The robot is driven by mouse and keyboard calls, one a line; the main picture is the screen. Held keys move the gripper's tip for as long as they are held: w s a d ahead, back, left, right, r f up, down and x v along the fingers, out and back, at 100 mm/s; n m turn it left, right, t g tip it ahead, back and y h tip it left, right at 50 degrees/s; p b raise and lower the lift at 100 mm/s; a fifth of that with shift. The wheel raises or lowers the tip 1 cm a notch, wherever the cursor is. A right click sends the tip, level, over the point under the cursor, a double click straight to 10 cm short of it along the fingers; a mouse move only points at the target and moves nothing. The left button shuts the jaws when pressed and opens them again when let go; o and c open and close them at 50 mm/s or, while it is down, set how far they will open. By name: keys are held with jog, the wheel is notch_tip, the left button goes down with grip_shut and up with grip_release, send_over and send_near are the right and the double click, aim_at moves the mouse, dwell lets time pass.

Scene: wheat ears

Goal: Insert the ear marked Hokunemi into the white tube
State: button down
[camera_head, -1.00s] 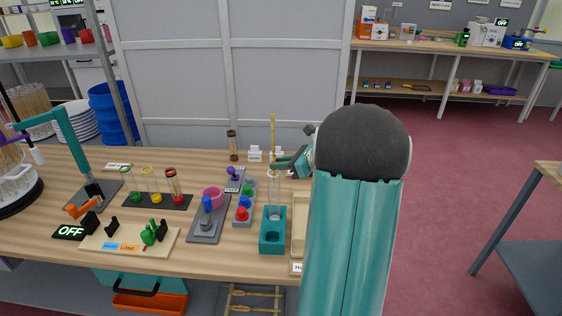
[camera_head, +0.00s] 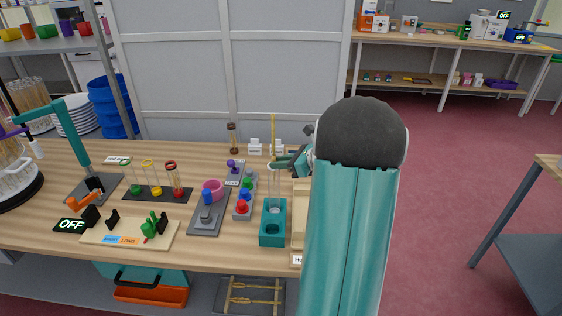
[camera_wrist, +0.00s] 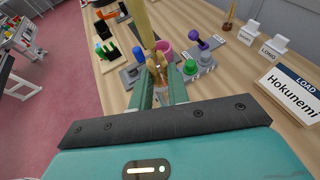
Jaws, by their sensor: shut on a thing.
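The ear (camera_head: 274,130) shows in the head view as a thin upright yellow stalk. In the wrist view its golden part (camera_wrist: 143,24) rises between the fingers. My gripper (camera_head: 278,164) is shut on the ear; in the wrist view both teal fingers (camera_wrist: 161,92) close around it. A clear tube (camera_head: 274,188) stands in a teal holder (camera_head: 272,239) directly below the gripper. A pale part shows low in it. I cannot tell whether the ear's lower end is inside the tube. In the wrist view, a card (camera_wrist: 290,92) reads "LOAD Hokunemi".
A pale wooden tray (camera_head: 299,218) is right of the holder.

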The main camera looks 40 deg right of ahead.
jog(key=c, duration=1.3)
grip_release()
jog(key=shift+o, duration=0.2)
jog(key=shift+s, duration=0.1)
jog(key=v, duration=1.3)
jog(key=shift+s, duration=0.25)
jog(key=shift+d+r, duration=0.1)
jog(key=shift+r, duration=0.05)
